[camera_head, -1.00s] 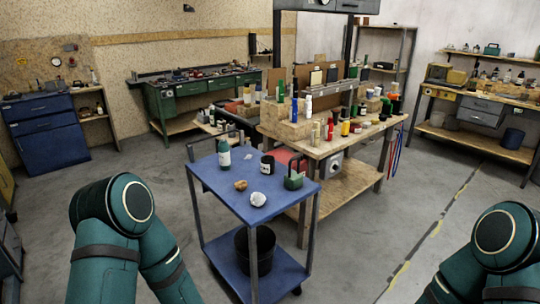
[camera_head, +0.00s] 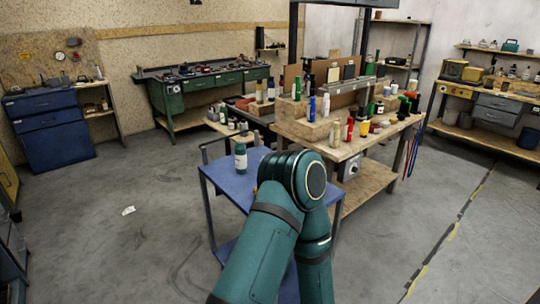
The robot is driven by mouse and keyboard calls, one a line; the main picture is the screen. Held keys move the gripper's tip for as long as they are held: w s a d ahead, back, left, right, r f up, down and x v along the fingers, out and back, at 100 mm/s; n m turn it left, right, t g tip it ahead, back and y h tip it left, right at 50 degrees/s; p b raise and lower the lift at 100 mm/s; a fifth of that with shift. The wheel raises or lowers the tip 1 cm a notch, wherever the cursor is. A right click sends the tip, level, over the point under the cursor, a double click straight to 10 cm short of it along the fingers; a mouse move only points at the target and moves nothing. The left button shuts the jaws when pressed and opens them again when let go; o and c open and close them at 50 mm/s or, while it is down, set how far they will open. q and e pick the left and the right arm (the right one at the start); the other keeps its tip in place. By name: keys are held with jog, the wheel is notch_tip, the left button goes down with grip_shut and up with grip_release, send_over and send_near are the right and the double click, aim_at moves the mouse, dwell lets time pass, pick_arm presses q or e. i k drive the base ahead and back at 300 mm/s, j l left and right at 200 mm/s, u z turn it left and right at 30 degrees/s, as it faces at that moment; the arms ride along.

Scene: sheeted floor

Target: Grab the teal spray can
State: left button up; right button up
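A teal can or bottle with a white label (camera_head: 240,158) stands upright on the blue top of the cart (camera_head: 224,181), near its back left. It looks like the teal spray can, but its nozzle is too small to make out. One of my teal arms, apparently the left, rises from the bottom centre. Its elbow covers the right part of the cart top, just right of the can in the picture. The other items on the cart are hidden behind it. Neither gripper is in view.
A wooden workbench (camera_head: 345,148) with several bottles and cans stands behind the cart. A green bench (camera_head: 195,97) and a blue cabinet (camera_head: 48,135) line the back left. The floor left of the cart is open, with a small white scrap (camera_head: 128,210) on it.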

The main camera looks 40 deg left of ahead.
aim_at(241, 151)
jog(key=j+z, duration=0.3)
jog(key=j, duration=0.15)
jog(key=j+z, duration=0.3)
jog(key=j, duration=0.15)
jog(key=k+j+z, duration=0.15)
jog(key=j, duration=0.15)
jog(key=j+z, duration=0.15)
jog(key=j, duration=0.15)
jog(key=k+j+z, duration=0.1)
jog(key=j, duration=0.2)
jog(key=k+j, duration=0.15)
jog(key=j, duration=0.25)
jog(key=k+j+z, duration=0.1)
jog(key=j, duration=0.25)
jog(key=k+j, duration=0.15)
jog(key=j, duration=0.25)
jog(key=k+j+z, duration=0.1)
jog(key=j, duration=0.25)
jog(key=k+j, duration=0.2)
jog(key=j, duration=0.15)
jog(key=z, duration=0.05)
